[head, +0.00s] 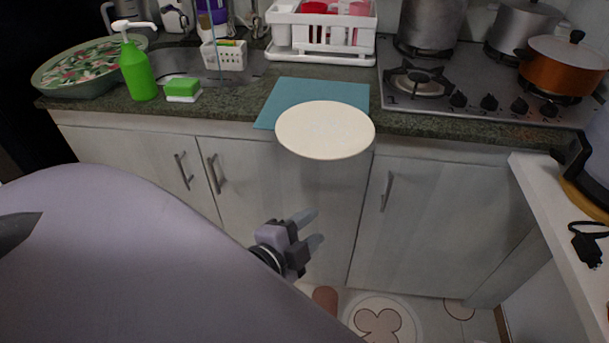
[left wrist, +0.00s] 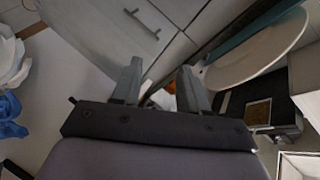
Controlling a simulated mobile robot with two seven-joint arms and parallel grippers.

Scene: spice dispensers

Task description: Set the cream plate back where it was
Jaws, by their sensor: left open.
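The cream plate (head: 325,130) lies at the front edge of the counter, partly on a teal mat (head: 318,92) and jutting out past the edge. It also shows at the upper right of the left wrist view (left wrist: 262,52). My left gripper (head: 310,229) is open and empty, below the plate and in front of the cabinet doors. Its two fingers (left wrist: 160,88) show apart in the left wrist view, and the plate is beyond them to the right, not touching. My right gripper is not in view.
A green soap bottle (head: 137,68), a sponge (head: 183,88) and a patterned bowl (head: 82,70) stand on the counter at left. A white dish rack (head: 320,42) is behind the mat. A stove (head: 480,92) with pots is at right. Cabinet handles (head: 387,190) stick out below the counter.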

